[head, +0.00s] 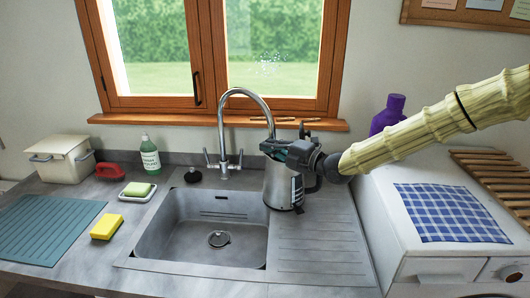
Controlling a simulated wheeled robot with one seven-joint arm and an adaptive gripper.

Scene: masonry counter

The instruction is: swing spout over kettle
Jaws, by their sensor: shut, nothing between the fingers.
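The chrome tap has a tall arched spout (237,92) that rises behind the sink and curves to the right. Its outlet end comes down just above and behind my gripper, at the kettle's upper left in the picture. The metal kettle (277,188) stands upright at the sink's right edge, by the drainboard. My gripper (276,148) reaches in from the right in front of the kettle's top, shut and empty. It hides the kettle's upper part, so I cannot tell whether the outlet is directly over its opening or whether the gripper touches the spout.
The sink basin (180,240) is empty. A soap bottle (150,155), a dish with green soap (138,191) and a yellow sponge (106,226) are on the left. A purple bottle (388,114) and a white appliance with a checked cloth (450,212) are right. The drainboard (318,240) is clear.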

